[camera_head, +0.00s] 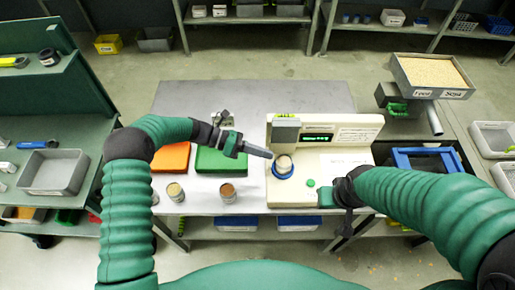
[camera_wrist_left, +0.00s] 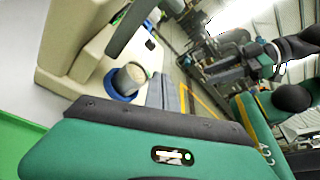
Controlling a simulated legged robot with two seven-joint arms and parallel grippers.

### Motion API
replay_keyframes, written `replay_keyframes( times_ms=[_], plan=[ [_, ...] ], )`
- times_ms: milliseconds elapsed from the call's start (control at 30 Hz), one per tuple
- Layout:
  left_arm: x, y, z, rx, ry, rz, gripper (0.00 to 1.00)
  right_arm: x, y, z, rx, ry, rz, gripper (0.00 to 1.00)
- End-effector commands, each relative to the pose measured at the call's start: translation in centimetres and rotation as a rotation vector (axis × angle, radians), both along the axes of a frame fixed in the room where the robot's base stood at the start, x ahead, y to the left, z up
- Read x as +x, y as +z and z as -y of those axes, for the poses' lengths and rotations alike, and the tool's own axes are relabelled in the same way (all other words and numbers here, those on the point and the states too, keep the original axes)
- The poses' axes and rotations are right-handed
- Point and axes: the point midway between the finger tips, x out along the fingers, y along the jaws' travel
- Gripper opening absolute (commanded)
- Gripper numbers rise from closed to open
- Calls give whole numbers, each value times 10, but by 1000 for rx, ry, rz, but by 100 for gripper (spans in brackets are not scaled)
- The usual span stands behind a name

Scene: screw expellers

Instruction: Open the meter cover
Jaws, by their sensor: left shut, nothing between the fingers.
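The meter is a cream machine (camera_head: 327,133) on the grey table, with a lit green display. A grey cover block with a green-yellow top (camera_head: 286,130) sits at its upper left. Below it, a cup of pale material (camera_head: 284,163) stands in a blue ring (camera_head: 282,172). My left gripper (camera_head: 269,155) is shut and empty, its tip just left of the cup; I cannot tell if it touches. The cup also shows in the left wrist view (camera_wrist_left: 131,75). My right gripper (camera_head: 328,197) is at the machine's front right; its fingers are not clear.
A green tray (camera_head: 220,162) and an orange tray (camera_head: 171,157) lie left of the machine. Two small jars (camera_head: 227,193) (camera_head: 175,192) stand at the table's front. A bin of grain (camera_head: 433,73) stands at the right.

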Motion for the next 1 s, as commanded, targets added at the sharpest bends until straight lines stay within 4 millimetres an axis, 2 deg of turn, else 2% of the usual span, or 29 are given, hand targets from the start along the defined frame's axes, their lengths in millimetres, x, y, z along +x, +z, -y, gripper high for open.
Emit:
replay_keyframes(
  times_ms=[167,400,600,800,1000],
  plan=[
    [7,5,-29,2,5,3,0,1,-9,0,0,-2,-2,34],
    [22,22,-97,1,5,3,0,1,-23,0,1,-3,-3,34],
    [30,36,-141,2,3,0,0,1,-31,0,1,-3,-3,34],
    [33,42,-156,1,0,-3,0,1,-32,0,1,-3,-3,34],
    [27,40,-148,63,-29,55,0,1,-31,0,1,-3,-2,34]
  ],
)
